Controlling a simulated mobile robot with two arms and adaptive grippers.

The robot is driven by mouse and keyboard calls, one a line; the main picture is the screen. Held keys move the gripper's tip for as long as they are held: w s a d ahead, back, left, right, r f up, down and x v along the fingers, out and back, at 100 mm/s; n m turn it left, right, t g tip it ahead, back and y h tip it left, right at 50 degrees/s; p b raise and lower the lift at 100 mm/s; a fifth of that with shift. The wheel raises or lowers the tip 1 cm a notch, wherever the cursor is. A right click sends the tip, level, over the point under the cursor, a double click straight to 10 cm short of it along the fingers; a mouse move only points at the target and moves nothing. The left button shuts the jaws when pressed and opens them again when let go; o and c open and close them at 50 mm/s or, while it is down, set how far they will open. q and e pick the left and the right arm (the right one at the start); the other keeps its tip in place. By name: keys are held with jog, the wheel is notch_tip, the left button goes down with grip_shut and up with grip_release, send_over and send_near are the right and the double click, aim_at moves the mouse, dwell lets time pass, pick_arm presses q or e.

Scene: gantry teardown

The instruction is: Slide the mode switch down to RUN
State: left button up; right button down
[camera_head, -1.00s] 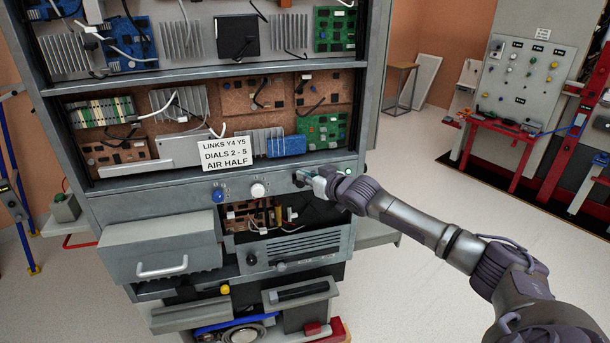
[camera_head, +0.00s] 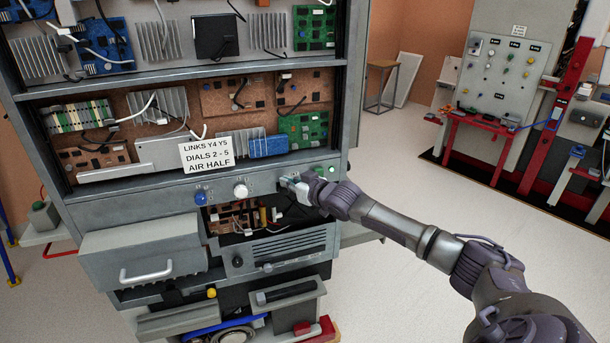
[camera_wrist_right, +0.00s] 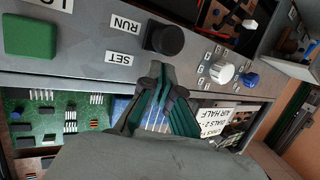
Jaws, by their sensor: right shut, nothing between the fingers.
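The mode switch shows in the right wrist view as a round black knob (camera_wrist_right: 165,39) on the grey panel. That view is turned over, so the RUN label (camera_wrist_right: 127,24) lies above the SET label (camera_wrist_right: 122,59) in the picture. The knob sits beside the labels, roughly between their heights. My right gripper (camera_wrist_right: 158,72) is shut and empty, its fingertips at the knob's SET-side edge; I cannot tell whether they touch. In the head view my right gripper (camera_head: 286,183) is at the panel and hides the switch. My left gripper is not in view.
A white dial (camera_head: 240,190) and a blue dial (camera_head: 200,198) are on the same panel. A green button (camera_wrist_right: 30,35) is beside the labels. A note card (camera_head: 206,155) hangs above the panel. An open bay with wiring (camera_head: 236,217) and a drawer (camera_head: 140,255) are below.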

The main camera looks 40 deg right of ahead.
notch_tip(320, 180, up, 4)
jog(key=shift+p, duration=1.15)
pick_arm(q)
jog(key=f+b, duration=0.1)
jog(key=b, duration=0.4)
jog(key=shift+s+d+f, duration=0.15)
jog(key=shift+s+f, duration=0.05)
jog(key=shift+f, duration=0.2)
pick_arm(e)
jog(key=v, duration=1)
jog(key=shift+f, duration=0.4)
